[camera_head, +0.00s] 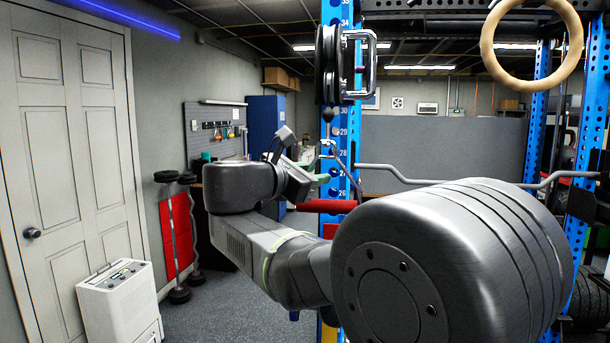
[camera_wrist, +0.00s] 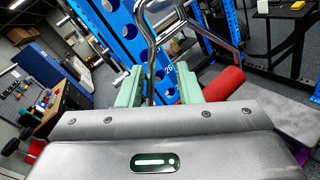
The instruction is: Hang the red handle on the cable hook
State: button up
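The red handle (camera_head: 325,206) has a bent metal frame and hangs in front of the blue rack upright. Its red grip (camera_wrist: 222,84) shows right of the fingers in the wrist view. My gripper (camera_head: 306,170) is at the frame, above the red grip. In the wrist view my gripper (camera_wrist: 161,86) has its green fingers apart, with a metal bar (camera_wrist: 150,62) between them, nearer the left finger. A gap shows on the bar's right. The cable end, a dark ball (camera_head: 327,114), hangs below the black pulley (camera_head: 328,65). The hook below it is too small to make out clearly.
The blue upright (camera_head: 341,130) stands right behind the handle. A bent barbell (camera_head: 400,176) crosses to the right. A wooden ring (camera_head: 487,45) hangs at upper right. A white appliance (camera_head: 120,300) stands at lower left by the door. Open floor (camera_head: 225,315) lies left of my arm.

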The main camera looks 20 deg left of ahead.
jog(key=b+v, duration=0.1)
jog(key=v, duration=1.2)
jog(key=shift+s+b, duration=0.3)
jog(key=shift+s, duration=0.1)
jog(key=shift+a, duration=0.1)
jog(key=p+x, duration=0.1)
jog(key=x, duration=1.3)
jog(key=shift+p, duration=0.35)
jog(key=shift+s+r, duration=0.15)
jog(key=shift+r, duration=0.05)
